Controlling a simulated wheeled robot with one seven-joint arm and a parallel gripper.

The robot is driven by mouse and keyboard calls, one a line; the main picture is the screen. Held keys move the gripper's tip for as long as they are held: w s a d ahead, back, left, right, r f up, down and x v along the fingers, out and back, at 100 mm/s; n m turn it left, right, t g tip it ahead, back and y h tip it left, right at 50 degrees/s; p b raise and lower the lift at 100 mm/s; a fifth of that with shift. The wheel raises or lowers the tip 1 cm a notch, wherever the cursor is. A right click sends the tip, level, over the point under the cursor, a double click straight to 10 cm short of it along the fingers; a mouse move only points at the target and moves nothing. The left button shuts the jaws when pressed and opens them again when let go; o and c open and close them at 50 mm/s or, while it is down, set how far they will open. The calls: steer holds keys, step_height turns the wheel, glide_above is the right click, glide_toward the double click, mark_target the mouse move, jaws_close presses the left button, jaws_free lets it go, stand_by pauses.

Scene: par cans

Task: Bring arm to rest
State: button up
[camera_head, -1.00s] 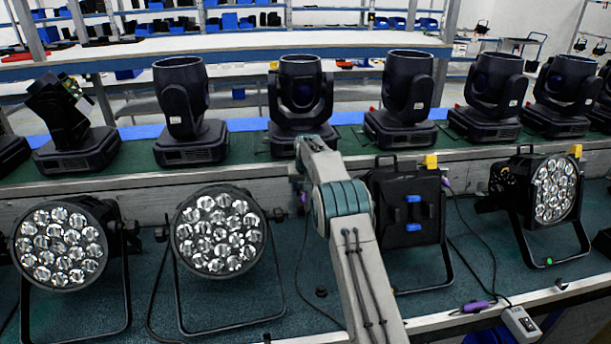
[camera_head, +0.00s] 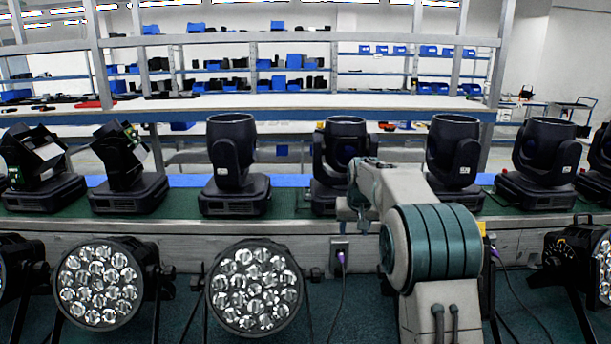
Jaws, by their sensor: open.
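My arm (camera_head: 432,243) stands at the right of centre, in front of the table. Its grey lower link rises to a thick joint with teal bands. A narrower grey part (camera_head: 366,188) shows beyond the joint, to its left and a little higher. My gripper cannot be made out.
Several black moving-head lights stand along the green shelf (camera_head: 285,205) behind. Another par can (camera_head: 580,262) is at the right edge, with cables near it. Shelves (camera_head: 290,47) with blue bins stand behind. A gap shows between the centre par can and my arm.

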steer(key=s+r+g, duration=0.1)
steer(key=s+r, duration=0.2)
steer(key=s, duration=2.8)
steer(key=s+f, duration=0.5)
steer(key=s, duration=0.7)
steer(key=shift+d, duration=0.2)
